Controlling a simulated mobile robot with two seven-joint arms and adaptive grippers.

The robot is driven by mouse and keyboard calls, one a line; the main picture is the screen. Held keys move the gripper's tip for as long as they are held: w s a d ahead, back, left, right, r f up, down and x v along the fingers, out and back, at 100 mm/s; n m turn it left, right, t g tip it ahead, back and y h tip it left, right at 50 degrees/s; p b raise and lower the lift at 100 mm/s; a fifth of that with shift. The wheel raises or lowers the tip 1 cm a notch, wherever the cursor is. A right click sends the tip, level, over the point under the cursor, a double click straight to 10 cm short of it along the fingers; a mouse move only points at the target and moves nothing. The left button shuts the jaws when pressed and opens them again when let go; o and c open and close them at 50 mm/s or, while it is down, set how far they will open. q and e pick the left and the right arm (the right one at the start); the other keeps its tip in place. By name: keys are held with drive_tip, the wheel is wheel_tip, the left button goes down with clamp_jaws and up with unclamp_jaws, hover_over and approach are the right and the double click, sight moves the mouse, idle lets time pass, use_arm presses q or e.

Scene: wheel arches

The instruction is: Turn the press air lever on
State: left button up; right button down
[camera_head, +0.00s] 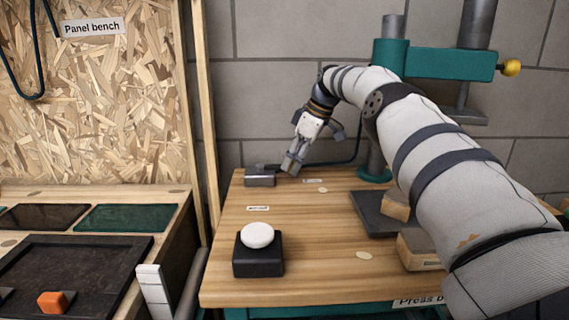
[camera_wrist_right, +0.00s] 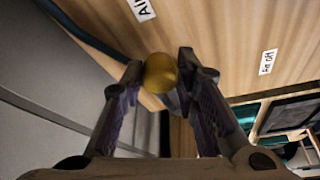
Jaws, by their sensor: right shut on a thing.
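My right gripper (camera_head: 292,163) reaches down at the back left of the press bench, beside a small grey valve box (camera_head: 260,176). In the right wrist view its fingers (camera_wrist_right: 160,75) are shut on the round brass-yellow lever knob (camera_wrist_right: 160,73). The lever's arm is mostly hidden by the fingers and knob. A white label that seems to read "Air off" (camera_wrist_right: 268,62) lies to the right in that view. Another label starting with "Ai" (camera_wrist_right: 142,9) is cut off at the top. My left gripper is not in view.
A black block with a white button (camera_head: 258,235) stands at the bench's front left. The teal press (camera_head: 420,63) stands behind my right arm, with a dark plate (camera_head: 375,218) and wooden blocks (camera_head: 396,206) near it. The panel bench is at left.

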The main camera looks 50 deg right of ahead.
drive_tip(key=shift+w+r, duration=0.15)
drive_tip(key=shift+w, duration=0.05)
idle(0.3)
drive_tip(key=c, duration=1.5)
unclamp_jaws()
drive_tip(key=shift+o, duration=1.1)
drive_tip(key=shift+w, duration=0.15)
drive_tip(key=v, duration=0.5)
drive_tip(key=shift+s+d, duration=0.1)
drive_tip(key=shift+s, duration=0.15)
drive_tip(key=s+d, duration=0.4)
drive_tip(key=s, duration=0.7)
drive_tip(key=shift+f, duration=0.2)
